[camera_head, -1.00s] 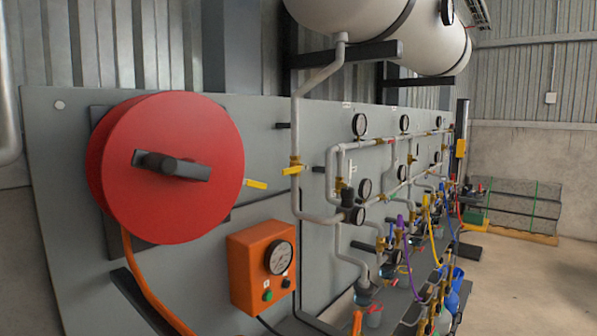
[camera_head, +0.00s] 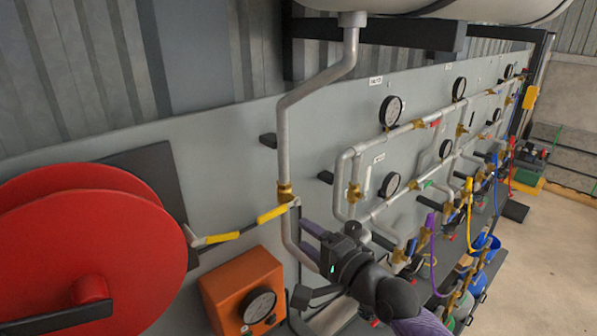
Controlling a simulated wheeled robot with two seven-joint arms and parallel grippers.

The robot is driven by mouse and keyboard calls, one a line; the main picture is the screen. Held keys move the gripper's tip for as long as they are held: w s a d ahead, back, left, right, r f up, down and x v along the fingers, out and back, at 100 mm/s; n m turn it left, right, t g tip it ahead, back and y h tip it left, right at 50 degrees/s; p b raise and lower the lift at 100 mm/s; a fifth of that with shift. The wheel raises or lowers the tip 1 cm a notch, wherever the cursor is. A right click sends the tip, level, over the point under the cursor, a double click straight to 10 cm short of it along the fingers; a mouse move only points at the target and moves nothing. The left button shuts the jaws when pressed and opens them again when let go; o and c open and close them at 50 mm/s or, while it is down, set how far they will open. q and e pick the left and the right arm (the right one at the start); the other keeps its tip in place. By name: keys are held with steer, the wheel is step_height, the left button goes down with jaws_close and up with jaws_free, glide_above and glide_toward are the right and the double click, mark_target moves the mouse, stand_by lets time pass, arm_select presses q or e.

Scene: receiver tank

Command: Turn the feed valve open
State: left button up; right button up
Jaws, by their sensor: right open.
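A brass valve (camera_head: 285,191) sits on the grey pipe (camera_head: 283,145) that comes down from the white tank; I take it as the feed valve. Its yellow lever (camera_head: 272,214) points left and slightly down, across the pipe. My right gripper (camera_head: 301,260) is open, below and a little right of that lever, close to the lower pipe. It looks empty and apart from the lever. Its arm comes in from the bottom right and hides part of the lower pipework. My left gripper is not in view.
A red hose reel (camera_head: 85,250) fills the lower left, with another yellow lever (camera_head: 222,238) beside it. An orange gauge box (camera_head: 240,290) is below. Pipes, gauges (camera_head: 391,110) and colored hoses crowd the panel to the right. The white tank (camera_head: 440,8) hangs above.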

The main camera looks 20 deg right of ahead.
mark_target(273, 216)
steer(key=x, duration=0.6)
steer(key=a+b+x, duration=0.1)
steer(key=x, duration=0.2)
steer(key=shift+w+a+r, duration=0.1)
steer(key=shift+c, duration=0.2)
jaws_close()
stand_by(0.9)
